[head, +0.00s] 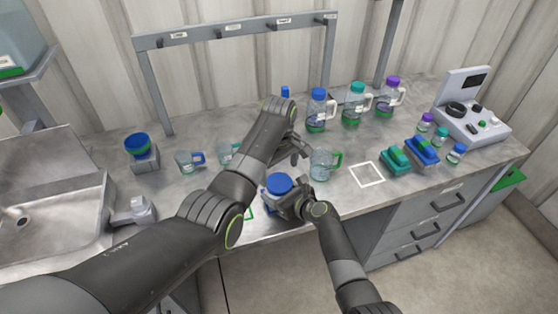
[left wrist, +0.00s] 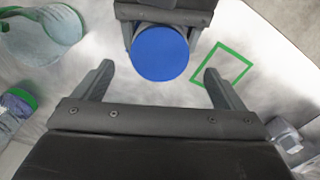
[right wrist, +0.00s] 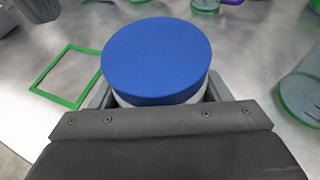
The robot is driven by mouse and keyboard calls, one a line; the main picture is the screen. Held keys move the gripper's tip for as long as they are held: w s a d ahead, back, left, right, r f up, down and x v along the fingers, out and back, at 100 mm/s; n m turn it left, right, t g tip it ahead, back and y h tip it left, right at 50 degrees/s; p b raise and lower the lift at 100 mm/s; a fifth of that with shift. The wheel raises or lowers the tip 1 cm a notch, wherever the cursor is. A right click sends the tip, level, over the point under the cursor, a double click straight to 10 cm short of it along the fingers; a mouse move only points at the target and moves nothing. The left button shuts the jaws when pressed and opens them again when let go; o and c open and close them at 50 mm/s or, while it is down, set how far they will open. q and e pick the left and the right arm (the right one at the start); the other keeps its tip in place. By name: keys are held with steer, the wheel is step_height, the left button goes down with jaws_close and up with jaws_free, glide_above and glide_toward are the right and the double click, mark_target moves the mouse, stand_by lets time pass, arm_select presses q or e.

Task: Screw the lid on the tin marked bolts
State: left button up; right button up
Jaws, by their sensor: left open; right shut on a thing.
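A tin with a round blue lid (head: 279,184) stands near the front edge of the bench; its label does not show. My right gripper (head: 292,203) is shut on the tin's body, below the lid. In the right wrist view the blue lid (right wrist: 157,58) sits over a pale rim; I cannot tell whether it is tight. My left gripper (head: 292,152) is open and empty, behind and above the tin. In the left wrist view the lid (left wrist: 159,52) shows beyond and between its open fingers, apart from them.
A green square outline (right wrist: 70,76) lies beside the tin, and a white square outline (head: 367,174) lies to the right. A clear mug (head: 321,166) stands close to the right of the tin. Jugs (head: 354,105) stand behind; a sink (head: 50,215) is at left.

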mark_target(279, 182)
arm_select(q)
steer(key=shift+f, duration=2.35)
steer(key=shift+c, duration=0.2)
steer(key=c, duration=1)
steer(key=m, duration=0.7)
steer(key=shift+c, duration=0.2)
steer(key=o, duration=1.1)
steer(key=shift+r, duration=2.25)
